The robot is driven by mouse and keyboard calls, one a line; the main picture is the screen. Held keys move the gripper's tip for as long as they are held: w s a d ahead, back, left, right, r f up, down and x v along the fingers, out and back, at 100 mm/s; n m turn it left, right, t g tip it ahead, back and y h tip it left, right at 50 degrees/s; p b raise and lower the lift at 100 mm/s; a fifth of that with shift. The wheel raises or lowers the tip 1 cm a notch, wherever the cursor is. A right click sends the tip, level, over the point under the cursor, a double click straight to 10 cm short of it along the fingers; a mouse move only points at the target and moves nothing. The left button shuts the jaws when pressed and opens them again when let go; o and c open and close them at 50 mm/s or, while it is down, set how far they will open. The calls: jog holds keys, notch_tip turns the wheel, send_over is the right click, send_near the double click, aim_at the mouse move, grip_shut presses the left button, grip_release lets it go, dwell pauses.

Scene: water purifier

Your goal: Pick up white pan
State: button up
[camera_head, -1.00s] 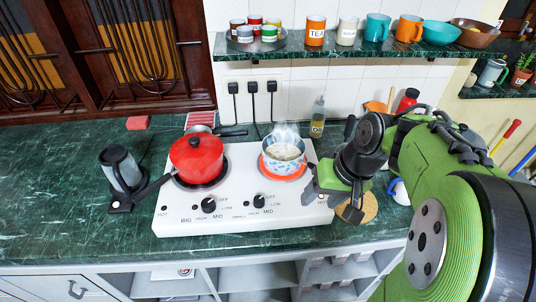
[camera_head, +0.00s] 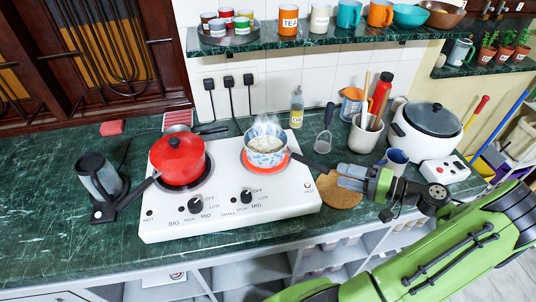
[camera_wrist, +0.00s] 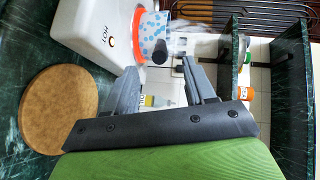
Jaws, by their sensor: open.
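The white pan (camera_head: 266,151) with a blue pattern stands upright on the glowing right burner of the white stove (camera_head: 225,212), with steam rising from its contents. Its dark handle (camera_head: 309,163) points right, toward my gripper (camera_head: 326,180). My gripper is open and empty, low over the counter to the right of the stove. In the wrist view my two fingers (camera_wrist: 160,76) are spread. The pan's side (camera_wrist: 152,28) and the round dark handle end (camera_wrist: 160,52) show ahead, roughly between the fingertips. The handle looks apart from the fingers.
A red lidded pot (camera_head: 178,158) sits on the left burner. A round cork mat (camera_head: 340,190) lies under my gripper. A utensil crock (camera_head: 366,133), a blue mug (camera_head: 393,161) and a rice cooker (camera_head: 428,128) stand behind and right. A loaded shelf (camera_head: 300,36) runs above.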

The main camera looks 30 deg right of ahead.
aim_at(316, 167)
jog(key=b+x, duration=0.1)
jog(key=x, duration=0.8)
jog(key=shift+w, duration=0.15)
grip_shut()
